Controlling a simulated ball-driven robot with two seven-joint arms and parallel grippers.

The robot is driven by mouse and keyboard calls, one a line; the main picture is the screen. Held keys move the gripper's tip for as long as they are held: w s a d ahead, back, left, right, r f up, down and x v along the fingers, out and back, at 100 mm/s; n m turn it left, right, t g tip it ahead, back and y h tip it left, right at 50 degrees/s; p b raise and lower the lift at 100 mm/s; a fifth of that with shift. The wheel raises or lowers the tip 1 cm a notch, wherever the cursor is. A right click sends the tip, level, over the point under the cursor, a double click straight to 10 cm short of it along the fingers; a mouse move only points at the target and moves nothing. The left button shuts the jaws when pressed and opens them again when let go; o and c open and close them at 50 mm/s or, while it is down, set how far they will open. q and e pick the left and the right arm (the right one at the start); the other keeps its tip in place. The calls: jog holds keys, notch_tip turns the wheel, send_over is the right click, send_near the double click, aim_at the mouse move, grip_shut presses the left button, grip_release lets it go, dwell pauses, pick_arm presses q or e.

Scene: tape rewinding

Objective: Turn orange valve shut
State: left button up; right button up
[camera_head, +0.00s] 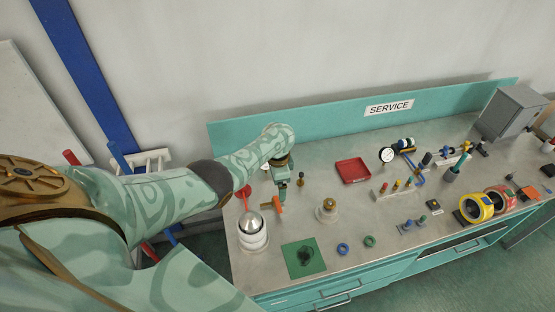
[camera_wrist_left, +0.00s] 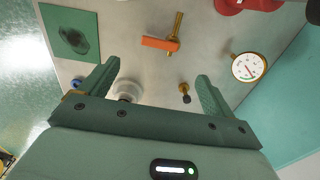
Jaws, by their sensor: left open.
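The orange valve handle (camera_head: 278,204) shows near the left end of the bench, just below my left gripper (camera_head: 284,186). In the left wrist view the orange handle (camera_wrist_left: 160,44) lies crosswise to a brass valve body (camera_wrist_left: 176,28). My left gripper (camera_wrist_left: 158,72) is open there, with its two green fingers spread and nothing between them. The handle lies beyond the fingertips, roughly centred between them and apart from both. In the head view the arm and gripper partly hide the valve. My right gripper is not in view.
A green mat with a dark stain (camera_head: 290,262) lies in front. A brass-topped jar (camera_head: 327,212) and a red tray (camera_head: 353,169) are to the right. The wrist view shows a round gauge (camera_wrist_left: 248,67) to the right.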

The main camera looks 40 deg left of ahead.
pick_arm(q)
notch_tip(320, 180, up, 6)
jog(key=shift+f+p, duration=0.25)
jog(key=shift+p, duration=0.8)
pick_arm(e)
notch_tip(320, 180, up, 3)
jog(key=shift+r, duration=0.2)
